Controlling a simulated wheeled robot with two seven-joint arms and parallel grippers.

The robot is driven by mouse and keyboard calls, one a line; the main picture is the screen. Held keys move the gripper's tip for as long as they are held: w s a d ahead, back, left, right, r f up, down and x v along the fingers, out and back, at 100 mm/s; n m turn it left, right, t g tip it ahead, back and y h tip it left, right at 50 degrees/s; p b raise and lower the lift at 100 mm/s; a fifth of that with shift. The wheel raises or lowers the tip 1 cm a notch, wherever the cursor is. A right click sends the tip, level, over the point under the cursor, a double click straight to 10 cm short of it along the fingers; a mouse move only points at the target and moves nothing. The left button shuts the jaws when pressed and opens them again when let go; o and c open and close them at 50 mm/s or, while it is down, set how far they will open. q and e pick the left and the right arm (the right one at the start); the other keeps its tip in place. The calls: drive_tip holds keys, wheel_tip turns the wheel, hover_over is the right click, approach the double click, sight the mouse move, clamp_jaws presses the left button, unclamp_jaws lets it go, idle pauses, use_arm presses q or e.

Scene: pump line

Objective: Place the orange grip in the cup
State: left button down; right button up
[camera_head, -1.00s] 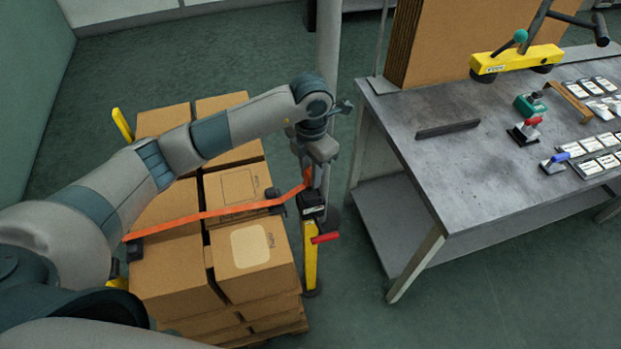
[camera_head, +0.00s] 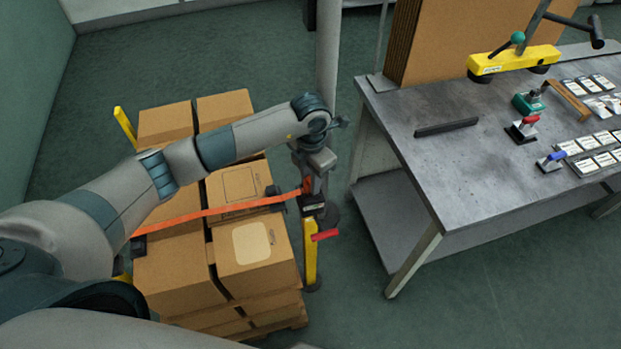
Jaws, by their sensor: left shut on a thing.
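The orange grip (camera_head: 305,187) is at the end of an orange strap that runs from the left across the cartons. My left gripper (camera_head: 311,187) is shut on the orange grip and points down. A black holder (camera_head: 313,207), which looks like the cup, tops a yellow post (camera_head: 310,250) with a red handle. The grip is right at the holder's top; the gripper partly hides this spot, so I cannot tell whether the grip is inside it. My right gripper is not in view.
Stacked cartons (camera_head: 257,249) stand on a pallet left of the post. A grey metal workbench (camera_head: 440,165) is on the right, with a yellow suction lifter (camera_head: 515,62) and small clamps. A pale pole (camera_head: 327,60) rises behind the gripper. Floor is clear between post and bench.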

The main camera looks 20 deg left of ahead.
use_arm(q)
drive_tip(key=shift+f, duration=0.15)
drive_tip(key=c, duration=1.5)
unclamp_jaws()
drive_tip(key=shift+r, duration=0.25)
drive_tip(key=shift+w+r, duration=0.1)
drive_tip(key=shift+r, duration=0.1)
drive_tip(key=shift+r+b, duration=2.2)
drive_tip(key=shift+r, duration=3.55)
